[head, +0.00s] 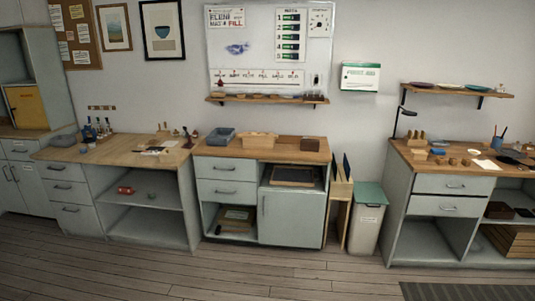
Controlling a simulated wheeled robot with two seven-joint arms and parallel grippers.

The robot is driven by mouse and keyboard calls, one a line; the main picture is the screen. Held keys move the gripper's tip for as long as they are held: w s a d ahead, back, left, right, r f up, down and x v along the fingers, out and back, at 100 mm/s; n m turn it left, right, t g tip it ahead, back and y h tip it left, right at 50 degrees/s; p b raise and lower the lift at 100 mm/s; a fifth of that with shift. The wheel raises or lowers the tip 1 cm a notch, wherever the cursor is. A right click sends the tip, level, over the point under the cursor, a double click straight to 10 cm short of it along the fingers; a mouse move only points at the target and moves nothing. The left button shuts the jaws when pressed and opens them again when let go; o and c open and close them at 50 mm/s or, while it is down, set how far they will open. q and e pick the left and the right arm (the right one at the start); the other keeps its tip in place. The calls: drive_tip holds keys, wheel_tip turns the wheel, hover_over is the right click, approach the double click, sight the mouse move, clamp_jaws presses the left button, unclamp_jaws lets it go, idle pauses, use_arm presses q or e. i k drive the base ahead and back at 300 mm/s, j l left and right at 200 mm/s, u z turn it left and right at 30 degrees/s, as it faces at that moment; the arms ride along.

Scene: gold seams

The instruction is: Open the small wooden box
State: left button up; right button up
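Neither of my grippers is in view. A small dark brown box (310,145) sits at the right end of the middle counter, and it looks closed. A wider, lighter wooden box or tray (258,140) stands left of it on the same counter. Another brown box (236,217) is on the low shelf of the middle cabinet. I cannot tell for sure which of these is the small wooden box.
A blue-grey bin (221,136) stands on the middle counter (285,155). A left workbench (110,150) holds bottles and tools. A lidded trash bin (367,220) and upright boards (341,200) stand right of the middle cabinet. The wooden floor (200,275) in front is clear.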

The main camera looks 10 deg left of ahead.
sight(168, 152)
drive_tip(key=i+u, duration=0.25)
drive_tip(key=i, duration=0.3)
drive_tip(key=i+u, duration=0.25)
drive_tip(key=i, duration=0.35)
drive_tip(key=i+l+u, duration=0.25)
drive_tip(key=i, duration=0.3)
